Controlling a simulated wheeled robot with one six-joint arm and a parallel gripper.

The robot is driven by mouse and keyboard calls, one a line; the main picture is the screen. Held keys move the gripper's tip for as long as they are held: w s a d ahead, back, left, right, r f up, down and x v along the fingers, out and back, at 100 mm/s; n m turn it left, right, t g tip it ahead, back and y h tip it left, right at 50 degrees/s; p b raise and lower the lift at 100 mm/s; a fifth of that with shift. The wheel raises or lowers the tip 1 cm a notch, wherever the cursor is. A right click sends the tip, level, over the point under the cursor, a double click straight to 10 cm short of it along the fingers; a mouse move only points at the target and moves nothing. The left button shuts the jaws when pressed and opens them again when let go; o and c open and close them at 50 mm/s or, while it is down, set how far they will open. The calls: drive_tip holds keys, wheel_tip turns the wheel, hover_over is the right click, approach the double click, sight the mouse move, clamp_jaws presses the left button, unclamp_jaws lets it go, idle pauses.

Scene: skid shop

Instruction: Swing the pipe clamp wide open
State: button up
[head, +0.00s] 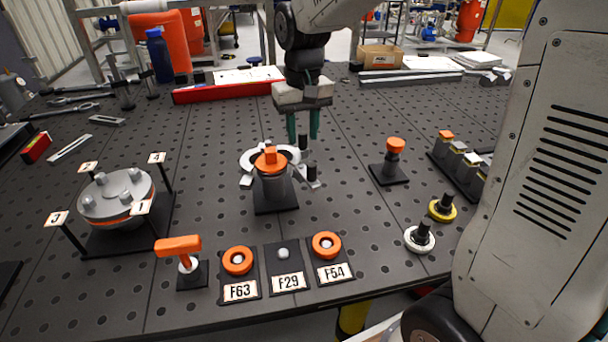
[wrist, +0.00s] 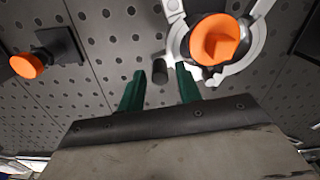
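The pipe clamp (head: 288,152) is a pale metal ring with spread jaws around a dark upright body with an orange top (head: 270,160). It stands on a black base mid-table. Two black upright pegs show on its right side, a farther one (head: 303,143) and a nearer one (head: 311,173). My gripper (head: 303,131) points down just behind the clamp's right side, its green fingers apart. In the wrist view the clamp (wrist: 252,48) is at upper right, and one black peg (wrist: 160,70) shows between the fingertips (wrist: 160,78). Contact cannot be told.
A flanged disc with numbered tags (head: 116,197) stands left. An orange-handled valve (head: 180,250) and labelled blocks (head: 284,268) line the front edge. An orange knob on a post (head: 396,148) stands right of the clamp. A red tray (head: 228,92) lies behind.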

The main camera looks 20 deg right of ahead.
drive_tip(key=c, duration=0.5)
drive_tip(key=shift+w+d, duration=0.4)
drive_tip(key=shift+w, duration=0.5)
drive_tip(key=shift+w+d, duration=0.2)
drive_tip(key=shift+w, duration=0.7)
